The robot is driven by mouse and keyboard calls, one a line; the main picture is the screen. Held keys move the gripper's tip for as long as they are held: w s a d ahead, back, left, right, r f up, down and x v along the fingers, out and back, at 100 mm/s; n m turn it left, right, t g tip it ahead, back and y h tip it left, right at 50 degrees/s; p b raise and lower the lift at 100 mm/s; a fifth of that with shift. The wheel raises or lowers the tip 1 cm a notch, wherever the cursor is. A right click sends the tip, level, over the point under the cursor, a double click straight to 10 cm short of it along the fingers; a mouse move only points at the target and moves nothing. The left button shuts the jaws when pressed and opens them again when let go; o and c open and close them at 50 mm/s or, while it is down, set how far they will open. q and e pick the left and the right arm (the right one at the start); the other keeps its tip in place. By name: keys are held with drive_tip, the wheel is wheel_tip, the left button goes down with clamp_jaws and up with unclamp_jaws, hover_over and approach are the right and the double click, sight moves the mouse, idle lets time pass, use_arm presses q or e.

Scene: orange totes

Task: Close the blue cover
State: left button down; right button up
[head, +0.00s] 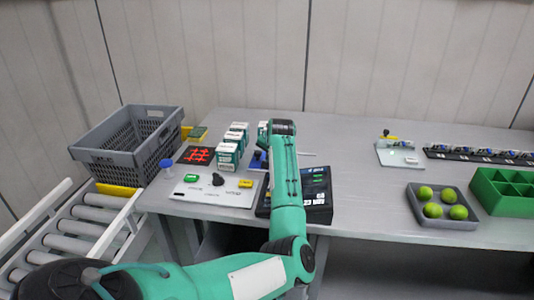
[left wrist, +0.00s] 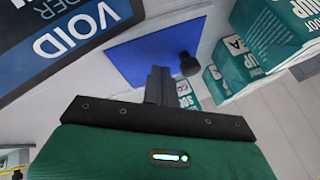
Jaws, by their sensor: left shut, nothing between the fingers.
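The blue cover (left wrist: 150,52) is a flat blue panel in the left wrist view, with a black knob (left wrist: 188,63) near its right side. A small blue part of it (head: 257,160) shows beside my arm in the head view. My left gripper (left wrist: 158,82) is shut and empty, its fingertips over the near edge of the cover; I cannot tell whether they touch it. In the head view my own arm hides the fingers. My right gripper is in neither view.
Green-and-white boxes (head: 228,155) stand close beside the cover. A black device with a screen (head: 316,190) is to its right, and a pale panel with a black knob (head: 217,192) is at front left. A grey crate (head: 110,150) stands far left. A fruit tray (head: 420,205) is at right.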

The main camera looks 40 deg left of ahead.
use_arm(q)
drive_tip(key=d+v, duration=0.1)
drive_tip(key=v, duration=0.9)
